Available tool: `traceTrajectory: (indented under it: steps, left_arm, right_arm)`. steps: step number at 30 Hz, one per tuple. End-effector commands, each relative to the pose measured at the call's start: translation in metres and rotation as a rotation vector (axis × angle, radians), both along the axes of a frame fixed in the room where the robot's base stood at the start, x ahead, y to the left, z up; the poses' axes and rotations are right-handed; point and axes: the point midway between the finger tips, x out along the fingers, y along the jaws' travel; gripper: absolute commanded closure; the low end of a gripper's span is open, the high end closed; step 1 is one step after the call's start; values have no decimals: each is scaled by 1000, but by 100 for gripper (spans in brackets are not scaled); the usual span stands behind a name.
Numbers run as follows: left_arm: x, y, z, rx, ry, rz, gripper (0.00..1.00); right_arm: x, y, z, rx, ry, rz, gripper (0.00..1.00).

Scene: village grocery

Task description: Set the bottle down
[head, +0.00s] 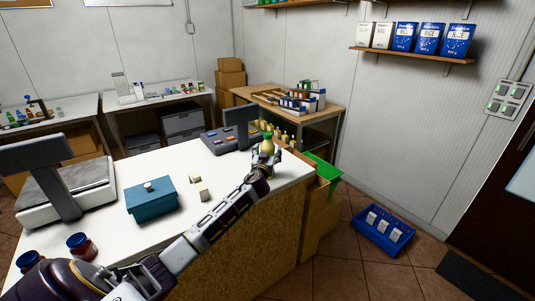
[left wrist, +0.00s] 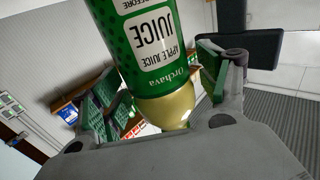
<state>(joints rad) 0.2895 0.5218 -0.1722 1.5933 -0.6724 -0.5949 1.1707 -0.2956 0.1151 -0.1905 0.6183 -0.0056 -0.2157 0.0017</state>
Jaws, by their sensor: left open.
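The bottle (head: 267,143) is at the far right corner of the white counter (head: 190,154), and it looks upright. In the left wrist view it is a green-labelled apple juice bottle (left wrist: 152,50) with a pale yellowish lower part in the picture. My left gripper (head: 267,156) is at the bottle, its fingers open on either side of it. The left wrist view shows the open fingers (left wrist: 163,95) with the bottle between them. The gripper hides the bottle's lower part in the head view, so I cannot tell how its base meets the counter. My right gripper is not in view.
A scale (head: 230,130) stands just left of the bottle. A teal box (head: 151,201), small pale blocks (head: 201,192), red-and-blue jars (head: 82,246) and another scale (head: 65,187) are on the counter. A green crate (head: 323,170) is beyond the counter's right edge; a blue crate (head: 383,235) is on the floor.

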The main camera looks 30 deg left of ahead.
Motion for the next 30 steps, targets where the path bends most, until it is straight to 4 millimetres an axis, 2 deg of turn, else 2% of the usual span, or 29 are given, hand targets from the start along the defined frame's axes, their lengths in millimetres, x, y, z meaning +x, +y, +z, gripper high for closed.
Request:
traceTrajectory:
  steps: [11, 30]
  left_arm:
    - [-7, -3, 0, 0, 1, 0, 25]
    - [-58, -24, 0, 0, 1, 0, 25]
  right_arm:
    - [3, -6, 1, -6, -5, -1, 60]
    - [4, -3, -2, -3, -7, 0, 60]
